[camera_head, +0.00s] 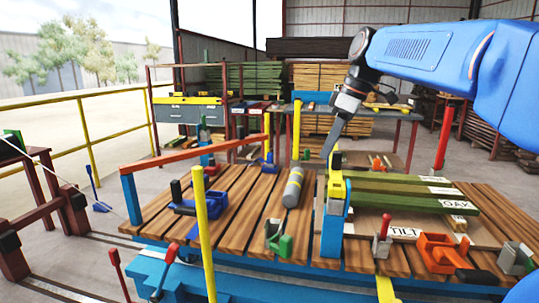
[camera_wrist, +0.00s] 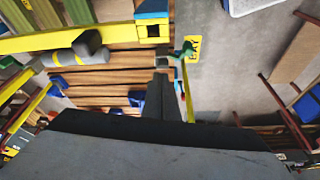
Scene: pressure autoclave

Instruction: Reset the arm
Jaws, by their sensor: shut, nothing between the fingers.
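My blue arm reaches in from the upper right in the head view. My gripper (camera_head: 330,143) points down above the wooden slatted table, close to the yellow and blue post (camera_head: 337,190). In the wrist view my gripper (camera_wrist: 161,80) shows as dark fingers pressed together, with nothing held between them. The fingers are over the slats in that view, and I cannot tell how far above them they are.
The slatted table (camera_head: 240,215) carries a grey cylinder (camera_head: 293,187) with a yellow band, green boards (camera_head: 400,197), and red, green and blue clamps. An orange rail (camera_head: 195,154) stands at its left. A yellow pole (camera_head: 203,235) rises in front. Open floor lies left.

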